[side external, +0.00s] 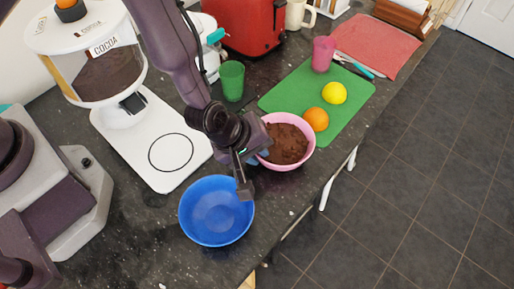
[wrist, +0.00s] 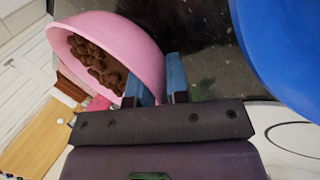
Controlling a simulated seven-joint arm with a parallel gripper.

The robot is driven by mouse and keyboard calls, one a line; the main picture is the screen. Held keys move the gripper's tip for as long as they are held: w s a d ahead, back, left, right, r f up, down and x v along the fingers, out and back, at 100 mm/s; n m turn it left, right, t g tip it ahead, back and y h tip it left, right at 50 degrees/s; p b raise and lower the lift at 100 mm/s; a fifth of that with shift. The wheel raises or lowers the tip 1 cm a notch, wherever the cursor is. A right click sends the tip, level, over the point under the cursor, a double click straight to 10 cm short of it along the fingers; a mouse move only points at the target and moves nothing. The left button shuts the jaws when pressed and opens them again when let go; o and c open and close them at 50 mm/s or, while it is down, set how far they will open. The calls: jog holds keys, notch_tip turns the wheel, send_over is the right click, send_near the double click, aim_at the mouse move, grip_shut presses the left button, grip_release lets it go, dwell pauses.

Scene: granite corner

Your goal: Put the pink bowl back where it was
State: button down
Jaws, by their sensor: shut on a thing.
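In the wrist view the blue fingertips (wrist: 161,84) pinch the wall of the pink bowl (wrist: 128,33), one finger on each side. The bowl looks tilted in that view. I cannot tell whether its base touches the counter.
A blue bowl (side external: 217,211) stands nearby, left of the pink bowl. A cocoa dispenser (side external: 90,60) has a white base plate (side external: 140,150) with a circle outline. An orange (side external: 316,119), a lemon (side external: 334,93) and a pink cup (side external: 322,53) are on the green board (side external: 290,92). A green cup (side external: 231,80) stands behind.

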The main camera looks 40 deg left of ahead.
jog(key=shift+f, duration=0.15)
jog(key=c, duration=1.1)
grip_release()
jog(key=shift+r, duration=0.25)
jog(key=v, duration=1.1)
jog(key=shift+s+r, duration=0.2)
jog(key=shift+r, duration=0.1)
